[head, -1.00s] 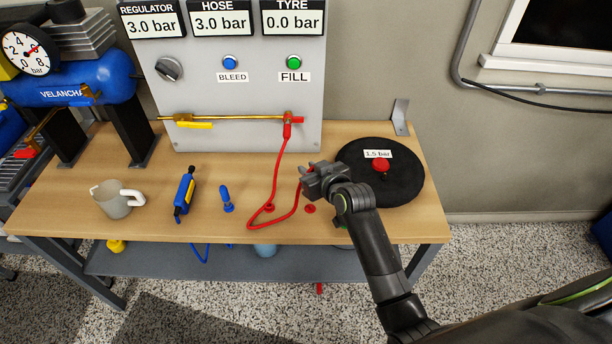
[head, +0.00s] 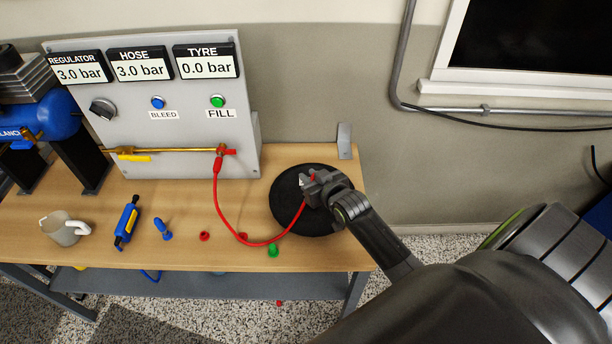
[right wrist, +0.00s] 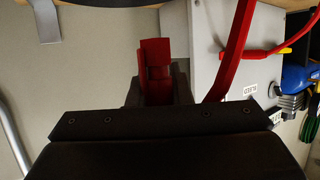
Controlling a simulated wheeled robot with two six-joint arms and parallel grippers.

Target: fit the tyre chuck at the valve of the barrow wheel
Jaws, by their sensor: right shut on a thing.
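The barrow wheel (head: 283,213) is a black disc lying flat at the right end of the bench. My right gripper (head: 311,181) is over the wheel in the head view and covers its middle, so the valve is hidden. It is shut on the red tyre chuck, which shows between its fingers in the right wrist view (right wrist: 155,62). The red hose (head: 234,229) runs from the chuck in a loop to the brass pipe on the panel. I cannot tell whether the chuck touches the valve. My left gripper is not in view.
The panel (head: 180,125) shows tyre 0.0 bar and hose 3.0 bar. A red piece (head: 204,236) and a green piece (head: 272,250) lie near the bench front. A blue tool (head: 127,222), a small blue item (head: 162,228) and a mug (head: 63,229) stand left. A metal bracket (head: 344,141) is behind the wheel.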

